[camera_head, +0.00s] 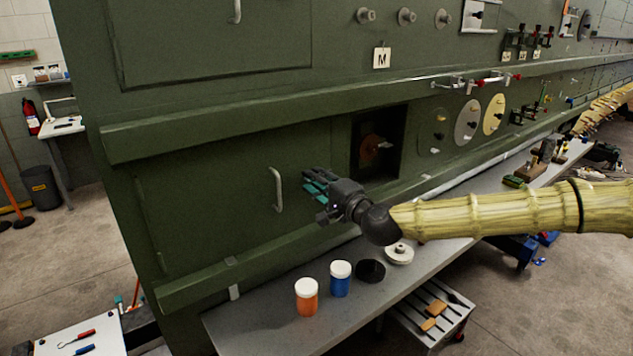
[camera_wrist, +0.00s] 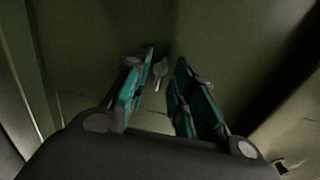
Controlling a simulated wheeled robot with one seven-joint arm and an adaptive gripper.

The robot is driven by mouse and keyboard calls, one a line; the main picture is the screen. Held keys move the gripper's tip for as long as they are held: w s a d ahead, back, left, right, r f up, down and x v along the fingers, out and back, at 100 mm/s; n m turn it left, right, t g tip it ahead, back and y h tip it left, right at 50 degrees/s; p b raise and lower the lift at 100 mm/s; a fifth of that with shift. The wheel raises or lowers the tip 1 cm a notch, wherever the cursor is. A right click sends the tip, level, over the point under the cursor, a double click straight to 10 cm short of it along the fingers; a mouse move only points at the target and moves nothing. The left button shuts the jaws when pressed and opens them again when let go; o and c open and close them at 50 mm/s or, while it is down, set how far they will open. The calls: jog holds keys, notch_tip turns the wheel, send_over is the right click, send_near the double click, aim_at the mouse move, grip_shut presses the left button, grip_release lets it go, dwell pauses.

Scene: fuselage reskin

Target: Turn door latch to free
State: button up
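My gripper (camera_head: 314,186) has dark links and teal finger pads. In the head view it is in front of the green lower door (camera_head: 215,205), to the right of the door's pale bar handle (camera_head: 277,190). In the wrist view my gripper (camera_wrist: 166,60) is open, its two fingers apart. A small grey metal piece, which looks like the door latch (camera_wrist: 160,73), shows between the fingers against the green panel. I cannot tell whether either finger touches it. The gripper hides this spot in the head view.
Right of the door, a dark recess (camera_head: 393,121) holds a reddish disc with a knob. Below, a grey bench (camera_head: 265,330) carries an orange jar (camera_head: 307,299), a blue jar (camera_head: 340,281), a black disc (camera_head: 371,271) and a pale round part (camera_head: 399,254). A green ledge (camera_head: 240,120) runs above the door.

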grip_shut()
jog(key=shift+b, duration=0.35)
jog(key=shift+f+n+b, duration=0.1)
jog(key=shift+n+b, duration=7.65)
jog(key=shift+n, duration=1.25)
jog(key=shift+o, duration=0.8)
grip_release()
